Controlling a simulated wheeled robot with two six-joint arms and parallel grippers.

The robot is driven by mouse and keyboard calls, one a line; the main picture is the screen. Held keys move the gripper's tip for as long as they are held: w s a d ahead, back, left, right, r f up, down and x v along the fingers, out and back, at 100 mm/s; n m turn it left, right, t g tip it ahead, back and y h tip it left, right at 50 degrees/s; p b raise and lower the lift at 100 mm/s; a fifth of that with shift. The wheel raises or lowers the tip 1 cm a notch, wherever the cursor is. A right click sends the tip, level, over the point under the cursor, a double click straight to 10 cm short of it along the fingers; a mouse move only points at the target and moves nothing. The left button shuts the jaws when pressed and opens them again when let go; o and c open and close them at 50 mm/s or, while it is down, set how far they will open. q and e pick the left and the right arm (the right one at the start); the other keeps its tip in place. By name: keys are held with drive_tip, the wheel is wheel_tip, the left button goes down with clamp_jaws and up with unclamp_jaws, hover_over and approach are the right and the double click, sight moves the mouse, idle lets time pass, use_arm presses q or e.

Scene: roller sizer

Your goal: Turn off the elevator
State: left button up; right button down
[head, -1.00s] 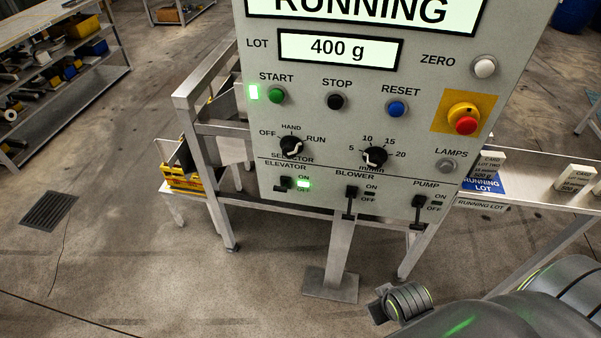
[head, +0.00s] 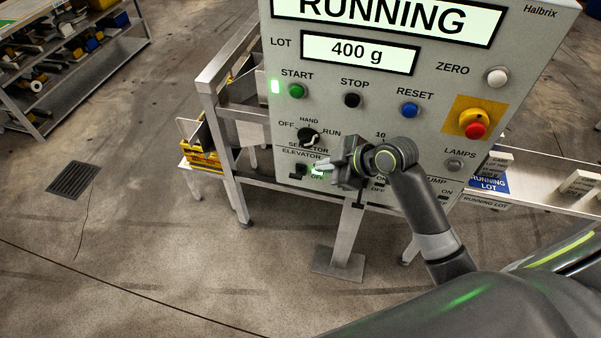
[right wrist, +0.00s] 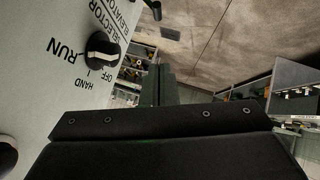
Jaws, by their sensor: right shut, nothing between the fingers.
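The control panel (head: 345,120) shows "RUNNING" and "400 g". The small black elevator switch (head: 301,169) is at its lower left, under the label "ELEVATOR". The green elevator lamp (head: 317,170) beside it is lit, partly covered by my gripper. My right gripper (head: 322,167) is shut and empty, its tips just right of the elevator switch; I cannot tell if they touch the panel. In the right wrist view the shut fingers (right wrist: 160,86) point past the panel face, and the elevator switch (right wrist: 154,9) shows at the top edge. My left gripper is out of view.
The selector knob (head: 308,137) sits just above the elevator switch; it also shows in the right wrist view (right wrist: 101,50). My right arm hides most of the blower and pump switches. A red stop button (head: 474,126) is at the right. Open floor lies left of the panel.

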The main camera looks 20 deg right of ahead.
idle(0.3)
drive_tip(key=p, duration=0.3)
approach(292, 175)
drive_tip(key=w+a+f, duration=0.2)
drive_tip(key=w+a, duration=0.1)
drive_tip(key=shift+w+d+f+p, duration=0.1)
drive_tip(key=shift+w+f+p, duration=0.1)
drive_tip(key=shift+f, duration=0.25)
drive_tip(key=shift+w+f+p, duration=0.1)
drive_tip(key=shift+f+p, duration=0.05)
drive_tip(key=shift+f, duration=0.3)
drive_tip(key=shift+f, duration=0.1)
